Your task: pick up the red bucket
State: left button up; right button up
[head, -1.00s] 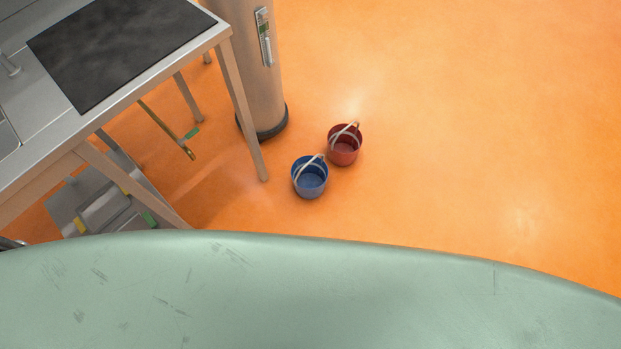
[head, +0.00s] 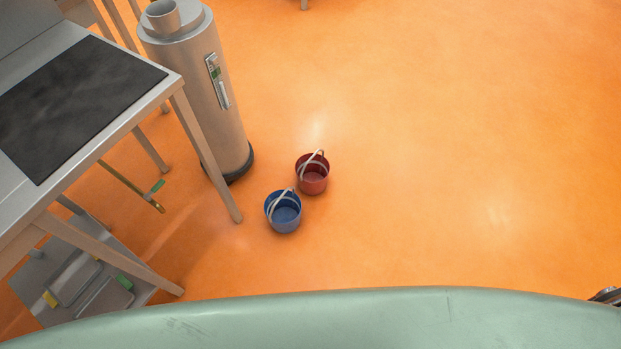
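The red bucket (head: 313,180) stands upright on the orange floor near the middle of the head view. Its pale handle is raised and arches over the rim. A blue bucket (head: 284,215) stands close in front of it and to the left, also with its pale handle raised. Neither gripper can be made out; only a small dark mechanical part shows at the right edge, and I cannot tell what it is. Nothing touches the red bucket from above.
A grey cylinder column (head: 203,100) stands behind and left of the buckets. A table with a black mat (head: 75,100) is at left, its leg near the blue bucket. Grey items sit on its low shelf (head: 60,235). The floor (head: 470,150) at right is clear.

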aim_at(312, 169)
jog(key=u, duration=0.55)
jog(key=i+l+u, duration=0.15)
jog(key=l+u, duration=0.2)
jog(key=l, duration=0.15)
jog(key=i+l+u, duration=0.1)
jog(key=l+u, duration=0.25)
jog(key=l, duration=0.2)
jog(key=l+u, duration=0.35)
jog(key=l, duration=0.2)
